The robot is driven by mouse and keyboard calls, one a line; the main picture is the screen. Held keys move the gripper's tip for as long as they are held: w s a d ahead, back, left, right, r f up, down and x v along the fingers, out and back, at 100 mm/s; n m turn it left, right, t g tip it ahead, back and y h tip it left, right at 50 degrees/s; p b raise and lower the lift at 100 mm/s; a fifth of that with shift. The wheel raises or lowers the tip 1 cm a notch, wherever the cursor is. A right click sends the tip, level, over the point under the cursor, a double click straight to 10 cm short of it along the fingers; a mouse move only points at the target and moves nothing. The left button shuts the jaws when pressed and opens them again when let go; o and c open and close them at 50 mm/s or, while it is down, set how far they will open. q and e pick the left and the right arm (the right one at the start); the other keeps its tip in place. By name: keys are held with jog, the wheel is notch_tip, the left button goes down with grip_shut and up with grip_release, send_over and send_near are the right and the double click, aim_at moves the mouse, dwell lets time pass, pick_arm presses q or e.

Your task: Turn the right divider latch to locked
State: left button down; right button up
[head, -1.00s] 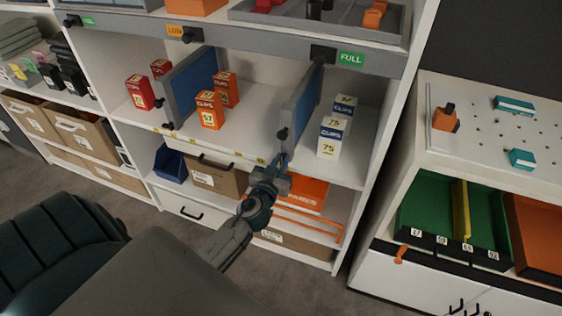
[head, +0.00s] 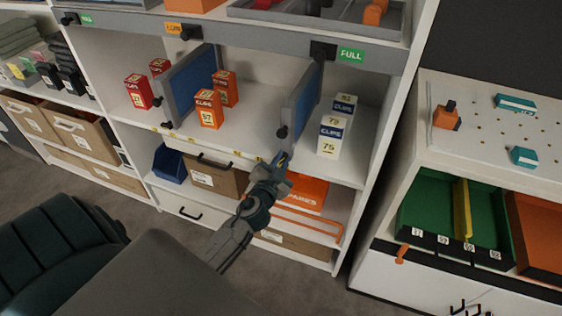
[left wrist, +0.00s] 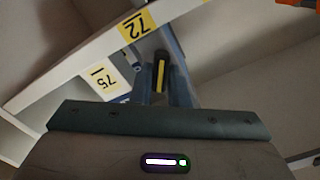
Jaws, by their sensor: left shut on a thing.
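The right divider (head: 303,100) is a blue panel with a grey frame, standing on the middle shelf, with a black knob (head: 282,132) on its front edge. Below that knob, at the shelf lip, my left gripper (head: 284,158) is shut on the right divider latch. In the left wrist view the latch (left wrist: 161,75) is a black piece with a yellow stripe, between the fingers of my left gripper (left wrist: 163,88). In the head view the fingers mostly hide the latch, and I cannot read its setting. My right gripper is not in view.
White-blue clip boxes (head: 332,137) stand right of the divider; orange clip boxes (head: 208,108) stand to its left. The left divider (head: 190,82) is further left. An orange bin (head: 305,191) is on the shelf below. A cabinet with green trays (head: 430,208) stands at right.

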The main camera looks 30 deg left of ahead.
pick_arm(q)
jog(key=shift+m, duration=0.9)
jog(key=shift+d+m, duration=0.1)
jog(key=shift+m, duration=1.8)
jog(key=shift+f+m+p, duration=0.1)
jog(key=shift+m+p, duration=0.25)
jog(key=shift+m, duration=0.85)
jog(key=shift+f+m, duration=0.1)
jog(key=shift+m, duration=1.6)
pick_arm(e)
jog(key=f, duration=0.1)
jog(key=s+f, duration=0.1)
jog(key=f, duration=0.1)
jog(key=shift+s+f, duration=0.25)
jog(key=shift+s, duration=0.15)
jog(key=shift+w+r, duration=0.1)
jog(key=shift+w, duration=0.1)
pick_arm(q)
jog(key=c, duration=1.4)
grip_release()
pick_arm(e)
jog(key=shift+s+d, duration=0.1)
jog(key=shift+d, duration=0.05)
